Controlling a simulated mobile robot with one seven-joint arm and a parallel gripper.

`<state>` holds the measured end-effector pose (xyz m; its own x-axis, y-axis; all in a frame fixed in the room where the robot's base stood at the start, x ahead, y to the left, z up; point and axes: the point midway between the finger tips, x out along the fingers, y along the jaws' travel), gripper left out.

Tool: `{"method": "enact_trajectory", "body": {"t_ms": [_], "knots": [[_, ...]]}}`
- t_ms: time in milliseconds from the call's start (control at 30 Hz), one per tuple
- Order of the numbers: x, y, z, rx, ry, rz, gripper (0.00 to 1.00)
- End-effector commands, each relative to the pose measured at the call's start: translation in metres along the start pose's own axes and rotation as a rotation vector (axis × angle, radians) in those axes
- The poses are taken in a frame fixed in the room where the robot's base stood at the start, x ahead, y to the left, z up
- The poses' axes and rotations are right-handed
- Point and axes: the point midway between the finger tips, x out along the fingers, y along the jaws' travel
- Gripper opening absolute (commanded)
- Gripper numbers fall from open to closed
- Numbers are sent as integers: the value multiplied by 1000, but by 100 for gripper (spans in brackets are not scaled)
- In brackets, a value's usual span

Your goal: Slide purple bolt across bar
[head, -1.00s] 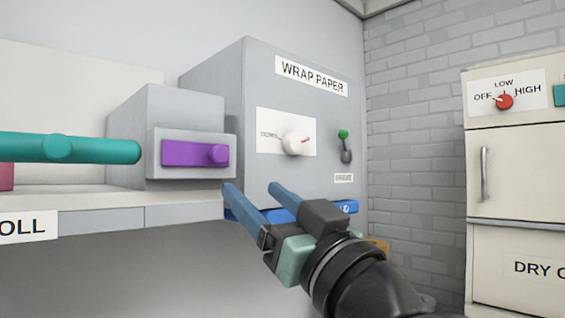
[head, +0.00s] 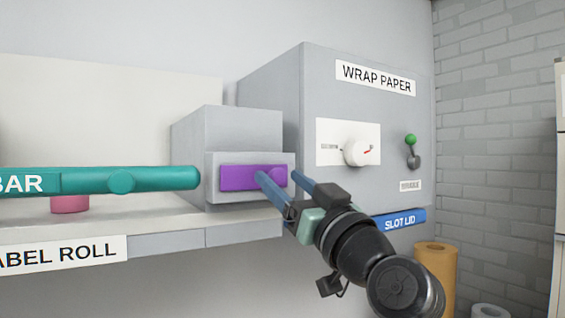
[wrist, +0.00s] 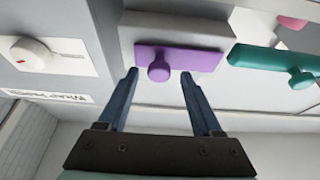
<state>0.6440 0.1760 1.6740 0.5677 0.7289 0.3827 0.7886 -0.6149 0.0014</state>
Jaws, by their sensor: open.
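The purple bolt (head: 238,178) is a flat plate with a round knob, set on the front of a small grey block (head: 226,133). The teal bar (head: 152,179) lies to its left, its right end close to the block. My gripper (head: 277,174) is open, with blue fingers in front of the bolt's right end, partly hiding the knob. In the wrist view the bolt (wrist: 203,58) and its knob lie ahead of and between the open fingertips (wrist: 158,73). Nothing is held, and I cannot tell whether a finger touches the knob.
The grey wrap paper box (head: 330,105) with a white dial (head: 357,151) and a green-tipped lever (head: 411,140) stands right of the block. A blue slot lid (head: 404,219) is below it. A pink piece (head: 70,204) sits under the bar. Brown and white rolls stand lower right.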

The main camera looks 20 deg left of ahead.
Motion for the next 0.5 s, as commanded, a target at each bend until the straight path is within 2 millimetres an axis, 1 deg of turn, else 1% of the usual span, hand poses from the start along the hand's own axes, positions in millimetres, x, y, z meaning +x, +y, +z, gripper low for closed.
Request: {"method": "enact_trajectory", "body": {"t_ms": [33,100,400,433,500], "knots": [[5,0,-2,2,-1,0,66],[9,0,-1,1,0,0,66],[10,0,1,0,0,0,66],[10,0,1,0,0,0,63],[10,0,1,0,0,0,50]]}}
